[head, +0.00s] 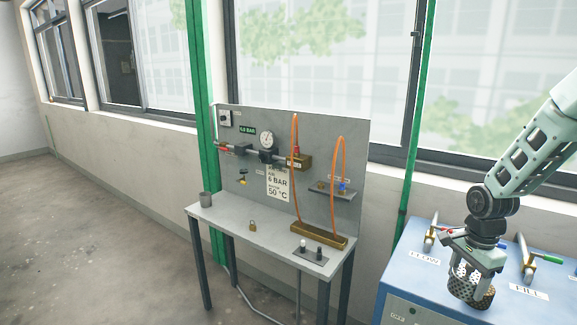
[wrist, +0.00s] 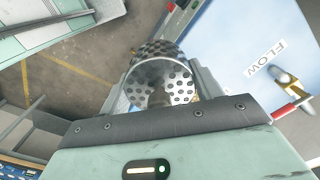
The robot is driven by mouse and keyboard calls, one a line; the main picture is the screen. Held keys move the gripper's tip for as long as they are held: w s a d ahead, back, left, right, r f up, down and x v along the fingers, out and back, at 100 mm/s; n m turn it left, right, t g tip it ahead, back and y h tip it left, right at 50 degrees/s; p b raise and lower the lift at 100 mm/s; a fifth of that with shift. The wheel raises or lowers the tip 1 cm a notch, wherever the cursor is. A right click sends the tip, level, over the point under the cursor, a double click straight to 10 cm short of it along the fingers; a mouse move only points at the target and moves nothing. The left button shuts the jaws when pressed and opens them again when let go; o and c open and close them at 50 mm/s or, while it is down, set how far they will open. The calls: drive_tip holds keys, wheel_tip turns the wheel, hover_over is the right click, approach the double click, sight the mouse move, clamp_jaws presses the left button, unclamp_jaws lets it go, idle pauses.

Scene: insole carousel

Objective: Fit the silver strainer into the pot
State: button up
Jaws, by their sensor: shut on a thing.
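My gripper (head: 468,272) is shut on the silver strainer (head: 460,270), a perforated cylinder, above the front of a blue cabinet. In the wrist view the strainer (wrist: 180,88) sits between both fingers, its round open end facing the camera. A darker, brass-toned perforated part (head: 470,293) shows just below the strainer; it also shows beyond it in the wrist view (wrist: 165,50). I cannot tell whether this is the same piece.
The blue cabinet (head: 425,285) carries brass valves with a red handle and a green handle (head: 548,259), close on either side of my gripper. A grey bench (head: 270,238) with gauge panel, orange hoses and padlock stands left. Floor at left is clear.

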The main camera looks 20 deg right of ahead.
drive_tip(key=w+a+f+n+b, duration=0.2)
drive_tip(key=a+f+n+b, duration=0.2)
drive_tip(key=a+f+n, duration=0.5)
drive_tip(key=w+a+f+n+b, duration=0.2)
drive_tip(key=a+f+n+b, duration=0.2)
drive_tip(key=a+f+n, duration=0.5)
drive_tip(key=a+f, duration=0.2)
drive_tip(key=a, duration=0.2)
drive_tip(key=shift+w+f+n, duration=0.15)
drive_tip(key=shift+w+n, duration=0.15)
drive_tip(key=shift+w, duration=0.05)
